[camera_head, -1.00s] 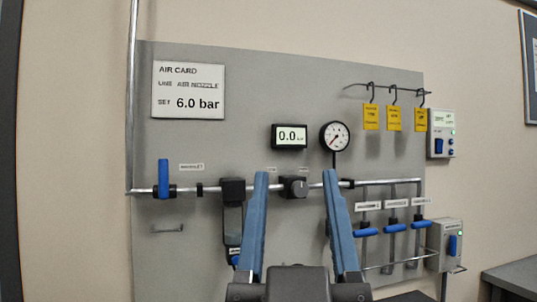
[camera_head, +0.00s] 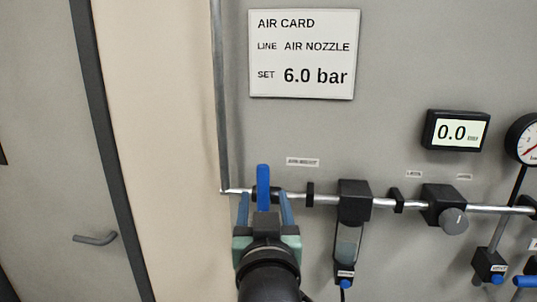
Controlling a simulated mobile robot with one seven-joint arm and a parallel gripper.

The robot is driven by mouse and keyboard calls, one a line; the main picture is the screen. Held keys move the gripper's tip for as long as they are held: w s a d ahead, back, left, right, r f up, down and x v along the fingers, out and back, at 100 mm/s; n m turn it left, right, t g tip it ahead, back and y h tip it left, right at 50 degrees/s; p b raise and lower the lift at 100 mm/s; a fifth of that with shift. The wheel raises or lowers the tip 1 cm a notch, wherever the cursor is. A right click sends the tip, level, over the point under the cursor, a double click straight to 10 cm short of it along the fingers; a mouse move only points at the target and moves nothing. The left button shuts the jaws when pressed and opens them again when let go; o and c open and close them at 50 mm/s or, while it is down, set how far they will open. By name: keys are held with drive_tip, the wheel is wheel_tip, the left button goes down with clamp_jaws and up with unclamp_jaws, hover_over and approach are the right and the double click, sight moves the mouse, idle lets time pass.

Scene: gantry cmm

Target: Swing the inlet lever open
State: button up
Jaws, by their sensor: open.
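The inlet lever (camera_head: 263,187) is a blue handle standing upright on the pipe at the left end of the panel, just right of the vertical pipe. My gripper (camera_head: 264,196) is open, with one blue finger on each side of the lever's lower part. I cannot tell whether the fingers touch it. My gripper body hides the valve and pipe below the lever.
A horizontal pipe (camera_head: 325,200) runs right to a filter unit (camera_head: 348,230) and a regulator knob (camera_head: 453,221). A display (camera_head: 456,131) reads 0.0. The air card (camera_head: 303,55) shows 6.0 bar. A door handle (camera_head: 95,239) is at far left.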

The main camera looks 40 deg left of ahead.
sight(263, 170)
drive_tip(key=p+x, duration=0.4)
drive_tip(key=x, duration=0.8)
clamp_jaws()
idle(1.2)
